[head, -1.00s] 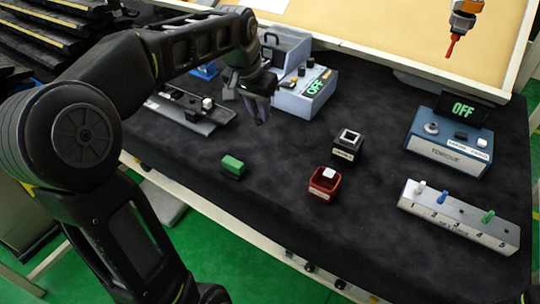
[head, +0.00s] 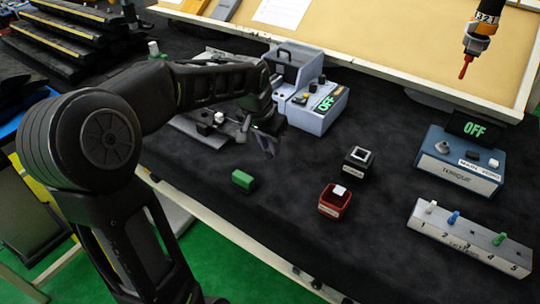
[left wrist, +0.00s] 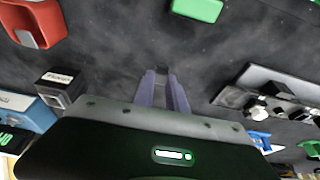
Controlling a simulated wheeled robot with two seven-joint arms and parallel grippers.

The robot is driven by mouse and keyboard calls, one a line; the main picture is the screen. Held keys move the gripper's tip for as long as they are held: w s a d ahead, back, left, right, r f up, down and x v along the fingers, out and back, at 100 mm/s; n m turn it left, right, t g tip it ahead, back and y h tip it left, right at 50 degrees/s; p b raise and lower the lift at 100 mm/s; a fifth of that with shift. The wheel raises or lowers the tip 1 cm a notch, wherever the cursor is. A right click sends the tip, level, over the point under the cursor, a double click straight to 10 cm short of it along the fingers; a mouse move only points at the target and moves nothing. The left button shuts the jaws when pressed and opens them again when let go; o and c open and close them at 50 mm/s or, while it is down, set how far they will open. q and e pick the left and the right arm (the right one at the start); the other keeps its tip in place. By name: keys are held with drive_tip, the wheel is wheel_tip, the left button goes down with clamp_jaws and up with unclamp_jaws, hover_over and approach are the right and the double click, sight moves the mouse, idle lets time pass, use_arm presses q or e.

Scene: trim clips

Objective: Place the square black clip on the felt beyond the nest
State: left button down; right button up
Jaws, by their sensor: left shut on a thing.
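My left gripper (head: 268,148) hangs above the black felt (head: 300,190), between the clip tray and the nest. In the left wrist view its fingers (left wrist: 165,85) are shut on a small dark piece (left wrist: 163,72), which looks like the square black clip. The piece is mostly hidden by the fingers and blends into the felt. The nest (head: 357,160), a black block with a white-rimmed square top and a label, stands right of the gripper. It also shows in the left wrist view (left wrist: 62,84). My right gripper is not in view.
A red bin (head: 334,208) with a white piece and a green block (head: 243,181) stand nearer. A tray with several clips (head: 190,128) is at left. A blue-grey device (head: 318,113) stands behind; a torque box (head: 460,170) and numbered rack (head: 470,240) are right.

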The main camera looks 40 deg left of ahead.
sight(269, 151)
use_arm(q)
drive_tip(key=shift+f, duration=1.8)
drive_tip(key=shift+f, duration=0.2)
drive_tip(key=c, duration=1.4)
unclamp_jaws()
drive_tip(key=shift+o, duration=0.2)
drive_tip(key=shift+r, duration=0.1)
drive_tip(key=shift+r, duration=0.2)
drive_tip(key=v, duration=1.2)
